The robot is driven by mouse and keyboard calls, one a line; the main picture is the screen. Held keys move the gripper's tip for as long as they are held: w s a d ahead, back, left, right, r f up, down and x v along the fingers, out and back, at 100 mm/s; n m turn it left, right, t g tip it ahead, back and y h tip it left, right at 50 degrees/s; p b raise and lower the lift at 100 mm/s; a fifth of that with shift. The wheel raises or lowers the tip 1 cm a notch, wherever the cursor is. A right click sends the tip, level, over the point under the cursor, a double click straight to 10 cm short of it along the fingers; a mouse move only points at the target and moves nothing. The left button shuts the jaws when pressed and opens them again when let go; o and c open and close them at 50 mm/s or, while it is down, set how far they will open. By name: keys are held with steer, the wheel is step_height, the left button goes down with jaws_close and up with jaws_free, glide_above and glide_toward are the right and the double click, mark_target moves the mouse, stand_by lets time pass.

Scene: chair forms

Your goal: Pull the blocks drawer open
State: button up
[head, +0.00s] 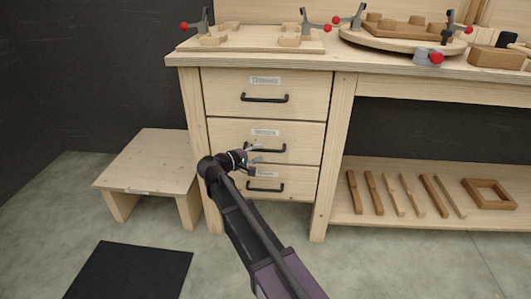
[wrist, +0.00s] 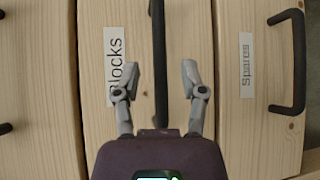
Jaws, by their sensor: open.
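The blocks drawer (head: 225,131) is the middle of three drawers in the wooden bench and looks shut. Its label reads "Blocks" in the wrist view (wrist: 115,68), where the drawer front is turned on its side. Its black bar handle (wrist: 159,50) runs between the two fingers of my gripper (wrist: 160,76), one finger on each side, with visible gaps. My gripper (head: 257,153) is open and holds nothing. In the head view it is in front of the middle drawer and hides part of the handle (head: 276,150).
The top drawer (head: 225,85) and the bottom "Spares" drawer (wrist: 250,120) look shut. A low wooden step (head: 145,160) stands left of the drawers, near a black mat (head: 130,272). A shelf (head: 400,217) with wooden strips is at right. Clamps and wooden parts lie on the benchtop.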

mark_target(263, 151)
steer(key=shift+x, duration=1.6)
jaws_close()
steer(key=shift+d, duration=0.15)
